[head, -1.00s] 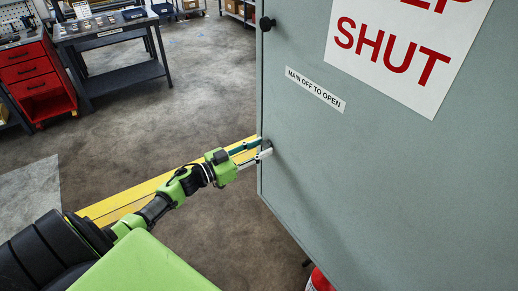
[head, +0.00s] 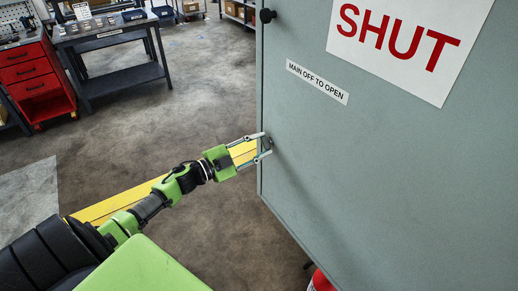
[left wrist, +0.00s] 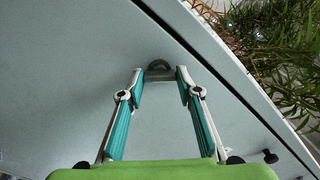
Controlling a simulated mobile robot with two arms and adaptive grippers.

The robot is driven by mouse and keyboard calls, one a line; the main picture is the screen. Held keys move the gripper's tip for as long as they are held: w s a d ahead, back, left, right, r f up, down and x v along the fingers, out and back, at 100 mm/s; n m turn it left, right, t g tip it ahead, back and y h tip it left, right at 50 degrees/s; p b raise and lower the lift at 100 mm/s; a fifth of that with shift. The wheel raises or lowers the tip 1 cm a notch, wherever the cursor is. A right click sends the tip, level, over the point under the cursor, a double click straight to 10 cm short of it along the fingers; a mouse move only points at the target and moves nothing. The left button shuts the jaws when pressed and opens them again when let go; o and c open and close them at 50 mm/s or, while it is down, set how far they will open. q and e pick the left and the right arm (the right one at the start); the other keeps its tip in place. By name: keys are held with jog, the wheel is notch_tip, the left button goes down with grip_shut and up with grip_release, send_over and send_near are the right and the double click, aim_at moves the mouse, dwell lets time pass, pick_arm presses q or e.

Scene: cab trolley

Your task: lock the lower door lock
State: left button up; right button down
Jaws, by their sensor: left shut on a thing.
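The lower door lock (left wrist: 158,65) is a small dark knob on the grey-green cabinet door (head: 380,180), close to the door's left edge. In the left wrist view it sits between the fingertips. My left gripper (head: 267,147) reaches the door from the left, and its fingers are shut on the lock. It also shows in the left wrist view (left wrist: 159,76), with teal pads on both fingers. The fingertips hide part of the lock, so its exact turn is hard to tell. My right gripper is out of view.
Another black knob (head: 267,18) sits higher on the door edge. The door bears a "MAIN OFF TO OPEN" label (head: 317,82) and a "SHUT" sign (head: 405,45). A red drawer cabinet (head: 35,85) and workbench (head: 110,45) stand far left. A red object (head: 320,282) is below the door.

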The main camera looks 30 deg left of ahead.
pick_arm(q)
jog(key=shift+f+m+b, duration=0.1)
jog(key=shift+m+b, duration=2)
jog(key=shift+m, duration=2.3)
jog(key=o, duration=1.1)
jog(key=shift+o, duration=0.2)
jog(key=v, duration=1.2)
jog(key=shift+f, duration=0.1)
